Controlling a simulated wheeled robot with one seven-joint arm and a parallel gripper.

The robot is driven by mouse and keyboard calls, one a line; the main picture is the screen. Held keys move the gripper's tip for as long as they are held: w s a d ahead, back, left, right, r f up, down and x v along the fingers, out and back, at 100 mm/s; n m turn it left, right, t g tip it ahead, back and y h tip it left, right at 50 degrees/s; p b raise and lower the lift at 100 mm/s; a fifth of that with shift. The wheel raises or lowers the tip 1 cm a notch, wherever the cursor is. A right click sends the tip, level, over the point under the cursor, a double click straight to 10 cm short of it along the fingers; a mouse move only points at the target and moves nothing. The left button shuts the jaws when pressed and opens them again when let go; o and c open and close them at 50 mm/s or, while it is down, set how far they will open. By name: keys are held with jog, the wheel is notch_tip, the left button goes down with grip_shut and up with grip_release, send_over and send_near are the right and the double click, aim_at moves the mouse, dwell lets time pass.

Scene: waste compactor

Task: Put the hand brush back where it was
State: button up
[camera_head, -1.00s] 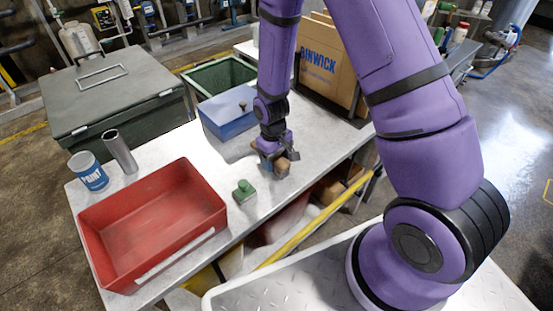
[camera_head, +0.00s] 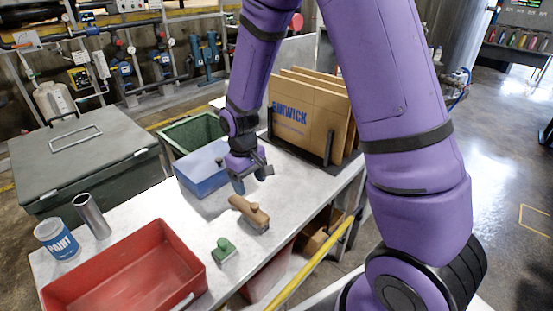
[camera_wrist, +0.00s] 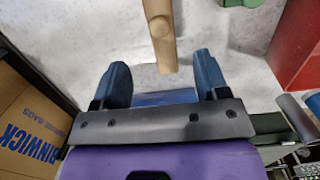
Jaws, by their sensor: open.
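The hand brush (camera_head: 250,213) has a tan wooden body and handle with darker bristles below. It lies on the pale table near its front edge, right of a small green-handled object. My gripper (camera_head: 252,181) is open and empty, above and behind the brush, apart from it. In the wrist view the brush's wooden handle (camera_wrist: 160,32) points toward the gap between my two blue fingertips, beyond them. Most of the brush lies outside the top of that view.
The green-handled object (camera_head: 223,249) and a red tray (camera_head: 190,262) stand left of the brush. A blue box (camera_head: 201,170), a green bin (camera_head: 178,134) and cardboard sheets in a rack (camera_head: 305,122) are behind. A paint can (camera_head: 57,241) and metal cylinder (camera_head: 92,215) stand far left.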

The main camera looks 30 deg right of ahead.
jog(key=s+d+r+m+t, duration=0.15)
jog(key=s+r, duration=0.25)
jog(key=r, duration=0.6)
jog(key=s+d+r+t, duration=0.2)
jog(key=s+d+r, duration=0.1)
jog(key=r, duration=0.6)
jog(key=s+d+r+m+t, duration=0.1)
jog(key=s+r, duration=0.4)
jog(key=s, duration=0.2)
jog(key=s+d+r+m+t, duration=0.1)
jog(key=s+d+r+t, duration=0.1)
jog(key=s+r, duration=0.3)
jog(key=s, duration=0.3)
jog(key=shift+s+r, duration=0.25)
jog(key=shift+c, duration=0.3)
